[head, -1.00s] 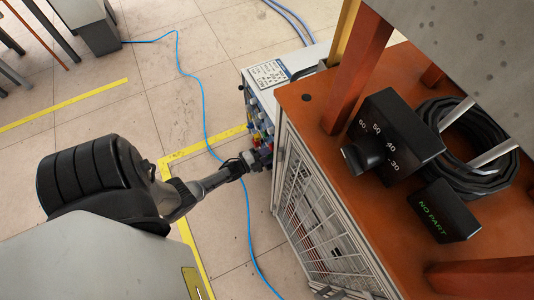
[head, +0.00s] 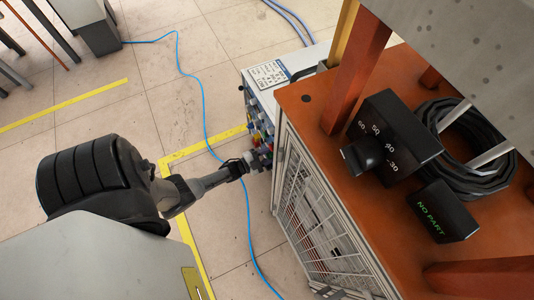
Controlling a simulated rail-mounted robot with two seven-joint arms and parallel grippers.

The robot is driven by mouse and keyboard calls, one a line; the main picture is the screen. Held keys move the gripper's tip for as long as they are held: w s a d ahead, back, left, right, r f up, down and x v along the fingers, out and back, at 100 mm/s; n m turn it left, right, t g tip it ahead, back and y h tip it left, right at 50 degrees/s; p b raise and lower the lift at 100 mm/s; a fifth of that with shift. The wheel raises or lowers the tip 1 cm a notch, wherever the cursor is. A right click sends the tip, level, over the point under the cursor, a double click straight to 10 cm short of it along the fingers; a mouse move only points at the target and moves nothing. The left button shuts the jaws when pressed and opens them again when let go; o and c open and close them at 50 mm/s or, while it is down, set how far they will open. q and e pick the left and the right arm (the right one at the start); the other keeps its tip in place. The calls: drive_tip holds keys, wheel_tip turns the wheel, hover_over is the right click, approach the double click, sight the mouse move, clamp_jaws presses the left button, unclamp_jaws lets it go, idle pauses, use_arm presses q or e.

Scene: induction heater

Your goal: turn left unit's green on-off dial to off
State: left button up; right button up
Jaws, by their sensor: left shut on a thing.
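The left unit (head: 270,75) is a grey-white box with a printed label on top and small coloured controls on its front face. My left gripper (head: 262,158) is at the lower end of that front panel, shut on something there. The fingertips cover what they hold, and the green dial cannot be made out clearly; from its place, the held thing seems to be a dial on the panel. My right gripper does not show.
An orange-brown cart (head: 310,120) with a grille side (head: 315,215) stands right of my gripper. It carries a black box with a numbered dial (head: 395,135), a "NO PART" display (head: 442,212) and coiled black cable (head: 480,175). A blue cable (head: 207,140) crosses the open floor.

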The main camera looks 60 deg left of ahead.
use_arm(q)
drive_tip(key=o, duration=0.9)
drive_tip(key=shift+s+p, duration=1.7)
drive_tip(key=shift+s, duration=5.25)
